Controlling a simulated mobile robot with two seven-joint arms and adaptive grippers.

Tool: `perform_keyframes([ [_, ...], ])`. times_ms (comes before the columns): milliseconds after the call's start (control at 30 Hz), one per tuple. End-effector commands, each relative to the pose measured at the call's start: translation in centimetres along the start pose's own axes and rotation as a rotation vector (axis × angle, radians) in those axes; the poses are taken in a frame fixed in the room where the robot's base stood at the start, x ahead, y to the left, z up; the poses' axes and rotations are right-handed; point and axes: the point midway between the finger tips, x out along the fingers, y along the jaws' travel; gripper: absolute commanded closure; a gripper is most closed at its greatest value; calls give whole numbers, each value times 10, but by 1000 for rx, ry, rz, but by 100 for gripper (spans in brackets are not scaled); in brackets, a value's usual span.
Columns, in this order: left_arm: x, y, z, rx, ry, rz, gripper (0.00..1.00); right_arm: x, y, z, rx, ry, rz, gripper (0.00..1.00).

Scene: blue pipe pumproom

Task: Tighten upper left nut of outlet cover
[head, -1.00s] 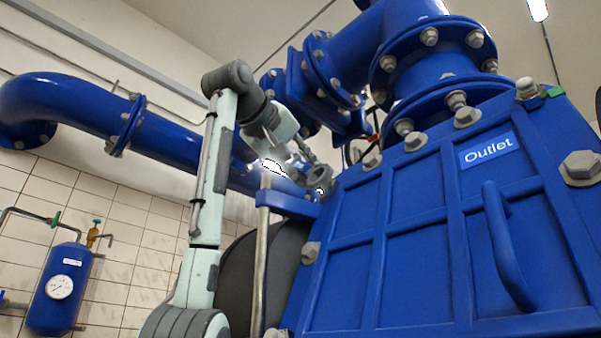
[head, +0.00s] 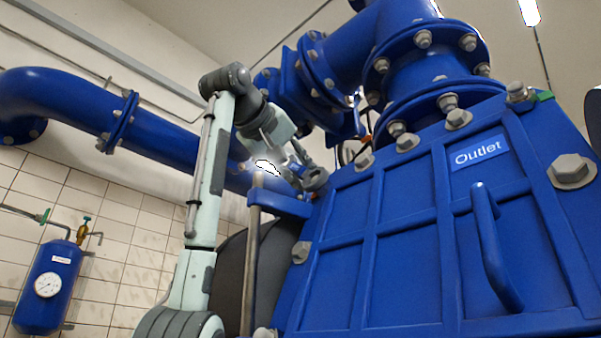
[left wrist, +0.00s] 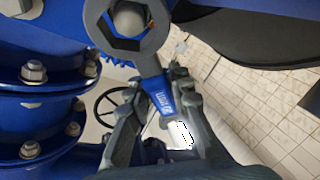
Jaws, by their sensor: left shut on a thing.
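My left gripper (left wrist: 158,98) is shut on a grey ring wrench by its blue, labelled handle (left wrist: 157,96). In the head view the gripper (head: 294,168) is at the upper left corner of the blue outlet cover (head: 405,258). The wrench's ring (head: 315,180) is at that corner and hides the upper left nut there. In the left wrist view a rounded grey nut or bolt end (left wrist: 129,19) shows through the ring's opening. I cannot tell whether the ring is seated around it or only in front of it. My right gripper is not in view.
A curved handle (head: 494,245) juts from the cover. Other cover nuts show at the upper right (head: 573,171) and left edge (head: 301,252). A vertical grey rod (head: 252,270) stands left of the cover. Flanged blue pipes (head: 350,60) are above and behind.

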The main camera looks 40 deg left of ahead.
Motion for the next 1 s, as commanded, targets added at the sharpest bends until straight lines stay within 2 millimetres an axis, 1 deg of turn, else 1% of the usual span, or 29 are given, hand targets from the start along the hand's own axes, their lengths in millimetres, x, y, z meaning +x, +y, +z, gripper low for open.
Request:
perform_keyframes([
  [800,15,1,6,1,1,2,100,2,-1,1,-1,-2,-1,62],
  [1000,16,1,6,0,1,2,100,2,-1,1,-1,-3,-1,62],
])
